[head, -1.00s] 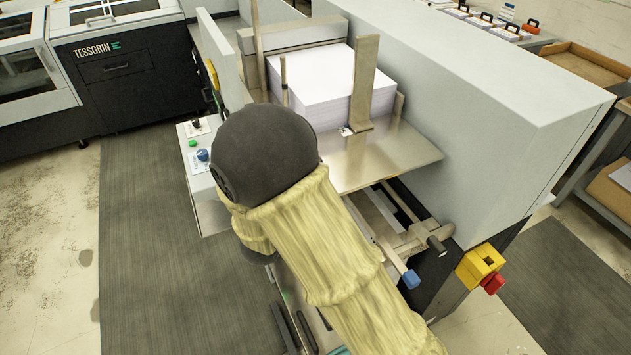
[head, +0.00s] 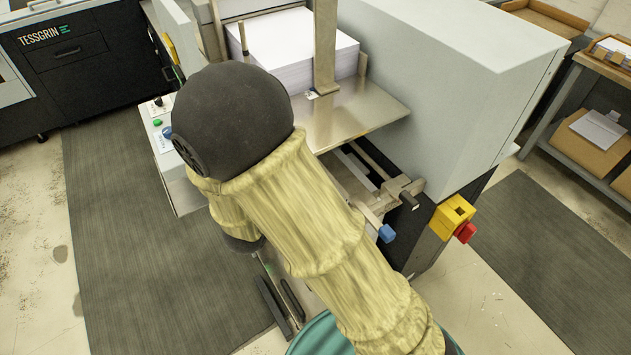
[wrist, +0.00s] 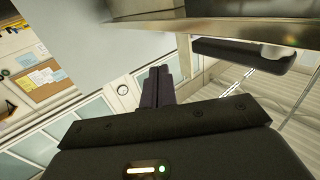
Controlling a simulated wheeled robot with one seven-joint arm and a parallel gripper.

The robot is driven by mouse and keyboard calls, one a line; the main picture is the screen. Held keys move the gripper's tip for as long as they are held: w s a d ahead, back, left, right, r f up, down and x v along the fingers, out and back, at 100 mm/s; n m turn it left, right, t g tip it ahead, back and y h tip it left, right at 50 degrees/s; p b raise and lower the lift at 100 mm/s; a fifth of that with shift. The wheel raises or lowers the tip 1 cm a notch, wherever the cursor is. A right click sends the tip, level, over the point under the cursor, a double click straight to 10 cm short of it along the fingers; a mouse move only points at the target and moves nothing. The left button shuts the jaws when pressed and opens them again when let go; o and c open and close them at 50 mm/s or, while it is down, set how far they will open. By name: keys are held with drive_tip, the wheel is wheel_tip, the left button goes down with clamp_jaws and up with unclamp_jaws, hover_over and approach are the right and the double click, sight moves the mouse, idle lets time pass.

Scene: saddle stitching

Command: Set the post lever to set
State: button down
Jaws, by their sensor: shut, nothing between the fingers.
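In the head view, a lever with a blue tip (head: 387,233) sticks out below the front of the metal feed table (head: 350,115). I take it for the post lever, but no marking on it can be read. My sleeved arm passes just left of it and hides part of the machine front. My gripper (wrist: 160,78) shows in the wrist view with its dark fingers together and nothing held. A metal plate edge (wrist: 230,22) is above and to the right of the fingers there. The lever cannot be made out in the wrist view.
A white paper stack (head: 285,50) sits on the feed table behind a metal upright (head: 325,45). A yellow box with a red button (head: 465,232) is on the machine's right corner. A control panel (head: 160,125) is left of my arm.

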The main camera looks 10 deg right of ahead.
drive_tip(key=s+d+b, duration=0.4)
drive_tip(key=s+b, duration=0.3)
drive_tip(key=b, duration=0.6)
drive_tip(key=shift+s+f, duration=0.15)
drive_tip(key=shift+s, duration=0.15)
idle(0.5)
